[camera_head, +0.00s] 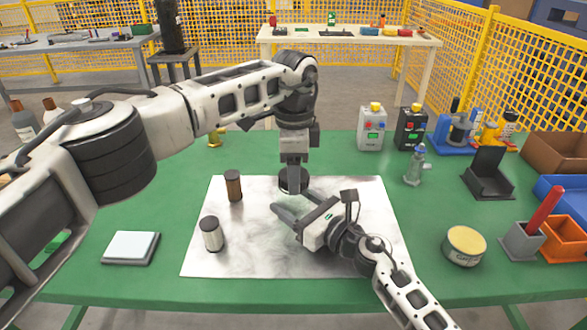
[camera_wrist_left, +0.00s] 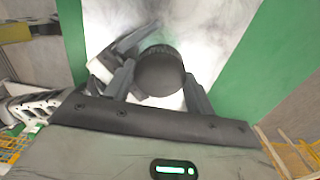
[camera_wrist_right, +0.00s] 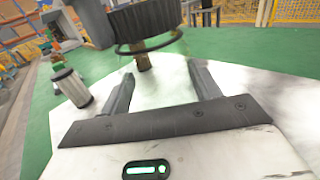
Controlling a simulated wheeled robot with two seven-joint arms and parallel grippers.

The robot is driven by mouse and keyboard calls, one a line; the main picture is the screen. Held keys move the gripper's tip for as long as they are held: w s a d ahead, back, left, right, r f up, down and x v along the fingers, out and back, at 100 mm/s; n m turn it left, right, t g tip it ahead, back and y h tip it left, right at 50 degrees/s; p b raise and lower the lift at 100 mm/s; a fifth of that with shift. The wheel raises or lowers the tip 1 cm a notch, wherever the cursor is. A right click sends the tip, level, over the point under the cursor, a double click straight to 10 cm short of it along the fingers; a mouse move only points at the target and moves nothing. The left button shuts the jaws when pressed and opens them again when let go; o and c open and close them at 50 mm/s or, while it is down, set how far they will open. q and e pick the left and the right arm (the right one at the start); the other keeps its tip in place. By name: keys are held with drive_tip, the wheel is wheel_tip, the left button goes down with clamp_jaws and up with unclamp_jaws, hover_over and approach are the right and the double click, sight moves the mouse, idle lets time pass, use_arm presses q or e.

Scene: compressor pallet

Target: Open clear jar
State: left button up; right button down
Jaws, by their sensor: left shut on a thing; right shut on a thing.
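My left gripper (camera_head: 293,178) points straight down over the white marbled mat. It is shut on a black round lid (camera_wrist_left: 160,70), which sits between its fingers in the left wrist view. My right gripper (camera_head: 287,213) lies low over the mat, just below the lid. In the right wrist view its fingers (camera_wrist_right: 160,82) stand apart, around the clear jar, whose see-through body hardly shows. The lid (camera_wrist_right: 150,20) is above these fingers, with a thin dark ring at its underside. I cannot tell whether lid and jar still touch.
A pale jar with a dark lid (camera_head: 212,236) and a brown jar (camera_head: 233,187) stand on the mat (camera_head: 370,200) at left. A white-topped pad (camera_head: 131,247) lies farther left. A round tin (camera_head: 465,246), a bottle (camera_head: 415,167) and bins are at right.

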idle(0.4)
use_arm(q)
drive_tip(key=shift+r, duration=1.1)
drive_tip(key=shift+r, duration=0.1)
drive_tip(key=shift+r, duration=1.9)
use_arm(e)
drive_tip(key=shift+c, duration=1.3)
unclamp_jaws()
